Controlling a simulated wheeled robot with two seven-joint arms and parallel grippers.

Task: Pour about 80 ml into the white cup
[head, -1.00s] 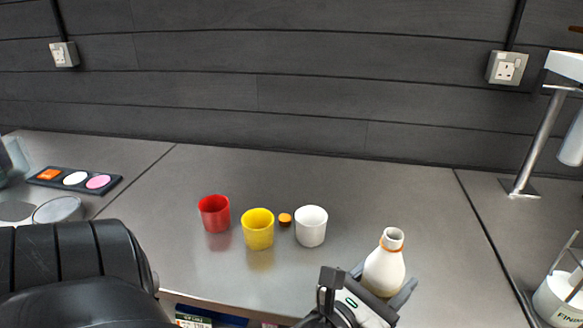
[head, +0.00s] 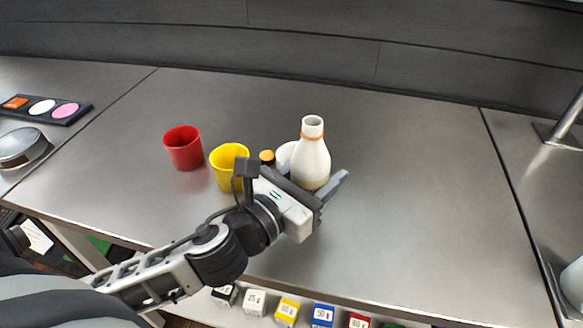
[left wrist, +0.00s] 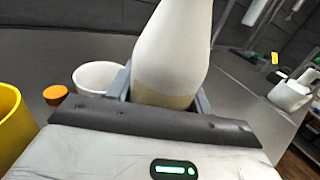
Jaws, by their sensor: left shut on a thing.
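A white bottle (head: 310,160) with an orange ring at its neck stands upright in the jaws of my left gripper (head: 322,186). The gripper is shut on its lower body; the bottle also fills the middle of the left wrist view (left wrist: 172,55). A tan band shows low on the bottle. The white cup (head: 285,154) is just left of and behind the bottle, partly hidden by it. The cup also shows left of the bottle in the left wrist view (left wrist: 93,75). I cannot tell whether the bottle touches the counter. My right gripper is not in view.
A yellow cup (head: 226,170) and a red cup (head: 183,148) stand left of the white cup. A small orange-topped object (head: 267,157) is between yellow and white cups. A dark tray with coloured discs (head: 46,109) lies far left. The counter (head: 430,200) is clear on the right.

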